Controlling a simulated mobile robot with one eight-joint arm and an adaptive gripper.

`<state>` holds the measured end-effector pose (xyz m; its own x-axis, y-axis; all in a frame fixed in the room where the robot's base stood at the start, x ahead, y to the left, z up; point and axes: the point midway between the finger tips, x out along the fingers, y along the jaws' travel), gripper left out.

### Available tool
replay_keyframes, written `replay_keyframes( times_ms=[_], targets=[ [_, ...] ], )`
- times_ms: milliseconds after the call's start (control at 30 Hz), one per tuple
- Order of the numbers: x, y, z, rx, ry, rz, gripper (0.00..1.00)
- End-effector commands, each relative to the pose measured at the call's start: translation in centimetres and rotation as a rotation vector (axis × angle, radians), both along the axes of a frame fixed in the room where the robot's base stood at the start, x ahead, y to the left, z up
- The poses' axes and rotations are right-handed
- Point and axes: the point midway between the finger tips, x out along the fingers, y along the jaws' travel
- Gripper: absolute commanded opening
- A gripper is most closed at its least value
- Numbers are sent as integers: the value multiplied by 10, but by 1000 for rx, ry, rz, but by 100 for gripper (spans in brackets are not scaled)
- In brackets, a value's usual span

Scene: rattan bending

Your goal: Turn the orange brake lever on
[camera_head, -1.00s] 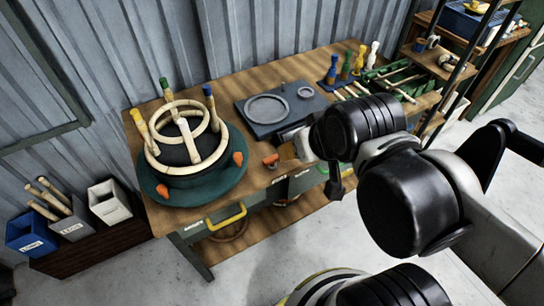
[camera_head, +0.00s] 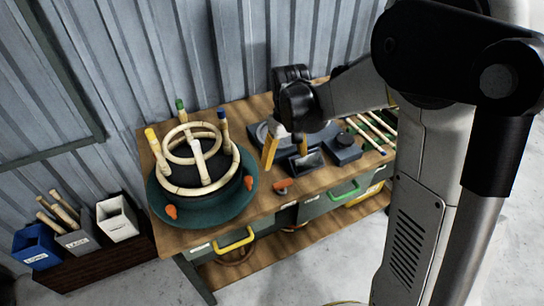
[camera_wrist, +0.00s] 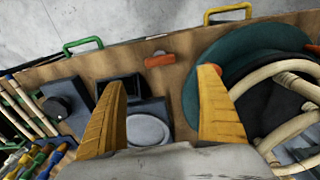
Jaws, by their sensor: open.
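The orange brake lever (camera_head: 284,183) sits on the bench top near the front edge, just right of the dark green turntable (camera_head: 206,214). It lies roughly level, with a small dark part beside it. In the wrist view the lever (camera_wrist: 159,60) shows ahead of and between the yellow fingertips. My gripper (camera_head: 288,152) is open and empty above the bench, behind the lever and apart from it. In the wrist view its two yellow fingers (camera_wrist: 162,80) are spread wide. Two other orange pieces, including a left one (camera_head: 170,211), stand on the turntable rim.
A rattan ring frame (camera_head: 200,187) with coloured-tip posts stands on the turntable. A dark plate with a round disc (camera_wrist: 148,130) and a small black box (camera_head: 341,149) lie near my gripper. Drawers with yellow (camera_head: 235,242) and green (camera_head: 343,192) handles are below. Bins stand left.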

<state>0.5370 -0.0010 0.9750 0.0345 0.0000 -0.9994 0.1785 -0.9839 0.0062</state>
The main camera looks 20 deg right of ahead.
Motion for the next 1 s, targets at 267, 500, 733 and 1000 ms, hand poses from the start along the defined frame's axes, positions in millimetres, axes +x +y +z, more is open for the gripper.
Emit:
replay_keyframes(
  times_ms=[267, 500, 733, 1000],
  targets=[
    [8, 0, -32, 0, 38, 12, 85],
    [8, 0, -80, 0, 37, 12, 85],
    [8, 0, -116, 0, 36, 11, 85],
    [8, 0, -126, 0, 36, 11, 85]
  ],
)
